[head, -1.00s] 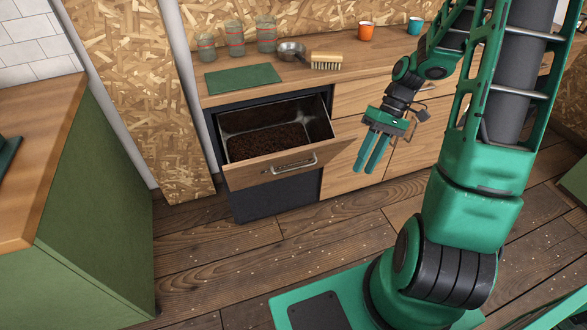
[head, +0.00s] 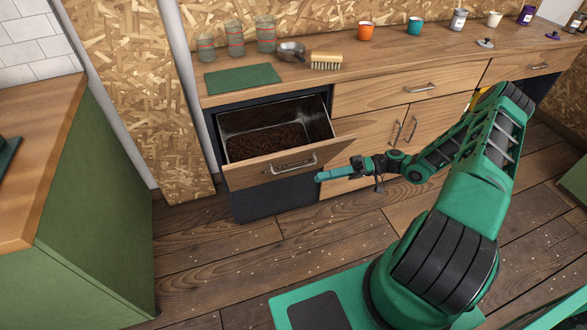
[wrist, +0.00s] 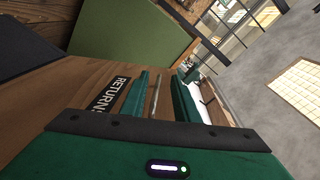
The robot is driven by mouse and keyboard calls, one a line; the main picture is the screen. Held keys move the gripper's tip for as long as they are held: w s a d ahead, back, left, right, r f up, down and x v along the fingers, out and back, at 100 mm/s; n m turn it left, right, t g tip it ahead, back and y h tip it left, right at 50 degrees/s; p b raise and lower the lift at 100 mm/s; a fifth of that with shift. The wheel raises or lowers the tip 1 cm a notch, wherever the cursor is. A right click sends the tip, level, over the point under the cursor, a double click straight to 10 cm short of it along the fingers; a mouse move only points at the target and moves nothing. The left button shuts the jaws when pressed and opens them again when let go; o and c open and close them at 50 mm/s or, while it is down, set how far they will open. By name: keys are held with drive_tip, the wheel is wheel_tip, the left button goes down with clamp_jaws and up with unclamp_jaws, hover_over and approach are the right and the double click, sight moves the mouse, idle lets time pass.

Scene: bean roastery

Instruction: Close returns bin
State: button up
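The returns bin is a pulled-out drawer with a wooden front (head: 240,178), a metal handle (head: 293,165) and a dark metal inside holding brown grounds or beans (head: 268,142). It stands open under the counter. My gripper (head: 319,177) is just to the right of the drawer front, near the handle's right end, pointing left. The wrist view shows its two green fingers (wrist: 160,97) apart, with a thin metal bar, likely the handle, seen in the gap. No contact can be made out. A black label reading "RETURN" (wrist: 108,95) shows beside the fingers.
A green mat (head: 242,77), several glass jars (head: 235,40), a metal pan (head: 291,51) and a brush (head: 326,62) stand on the counter above. Closed cupboards (head: 370,130) lie right of the drawer. A green-sided cabinet (head: 95,220) stands at left; the floor between is clear.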

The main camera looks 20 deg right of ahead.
sight(295, 168)
drive_tip(key=w+a+t, duration=0.1)
drive_tip(key=a, duration=0.2)
drive_tip(key=w+a+r+t+y, duration=0.1)
drive_tip(key=w+a+t, duration=0.1)
drive_tip(key=a, duration=0.1)
drive_tip(key=w+a+r+t+y, duration=0.1)
drive_tip(key=w+a, duration=0.1)
drive_tip(key=a, duration=0.1)
drive_tip(key=shift+w, duration=0.1)
idle(0.5)
clamp_jaws()
